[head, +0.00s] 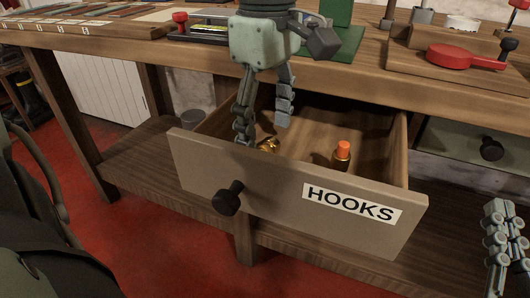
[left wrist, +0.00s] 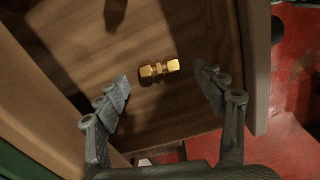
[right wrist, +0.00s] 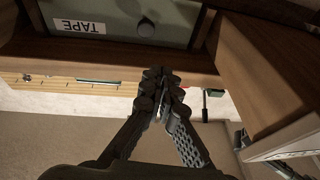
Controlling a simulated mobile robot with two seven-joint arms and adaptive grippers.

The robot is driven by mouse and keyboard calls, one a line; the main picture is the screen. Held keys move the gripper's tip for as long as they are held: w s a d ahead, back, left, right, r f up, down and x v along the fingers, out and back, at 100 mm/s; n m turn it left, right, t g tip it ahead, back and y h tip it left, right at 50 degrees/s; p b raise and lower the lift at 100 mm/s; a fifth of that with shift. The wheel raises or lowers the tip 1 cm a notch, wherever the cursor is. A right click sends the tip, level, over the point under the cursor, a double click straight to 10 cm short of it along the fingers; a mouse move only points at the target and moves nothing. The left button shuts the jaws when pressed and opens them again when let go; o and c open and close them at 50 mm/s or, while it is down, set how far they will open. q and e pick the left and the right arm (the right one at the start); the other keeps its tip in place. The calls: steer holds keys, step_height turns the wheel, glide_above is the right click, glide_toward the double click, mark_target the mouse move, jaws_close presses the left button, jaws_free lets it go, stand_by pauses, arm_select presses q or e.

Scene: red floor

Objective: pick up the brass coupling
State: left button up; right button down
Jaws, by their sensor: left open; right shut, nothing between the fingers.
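The brass coupling (left wrist: 159,69) lies on the floor of the open drawer labelled HOOKS (head: 290,200). In the head view the coupling (head: 268,144) shows behind the drawer front, partly hidden by my left gripper. My left gripper (head: 264,133) points down into the drawer with its fingers apart. In the left wrist view the coupling lies ahead of the gap between the open fingers (left wrist: 164,88), touching neither. My right gripper (head: 492,250) is shut and empty at the right, outside the drawer. Its closed fingers also show in the right wrist view (right wrist: 160,95).
A small bottle with an orange cap (head: 342,155) stands in the drawer, right of the coupling. The bench top (head: 350,62) overhangs the drawer's rear. A closed drawer (head: 465,140) with a black knob is at the right; the right wrist view shows a drawer labelled TAPE (right wrist: 110,20).

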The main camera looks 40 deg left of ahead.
mark_target(267, 147)
arm_select(q)
step_height(267, 147, down, 2)
steer(key=shift+f, duration=0.1)
arm_select(e)
steer(key=shift+s+a+r+t, duration=0.1)
steer(key=shift+s+r+t, duration=0.2)
steer(key=shift+r, duration=0.45)
arm_select(q)
steer(key=c, duration=1.3)
steer(key=shift+r, duration=0.2)
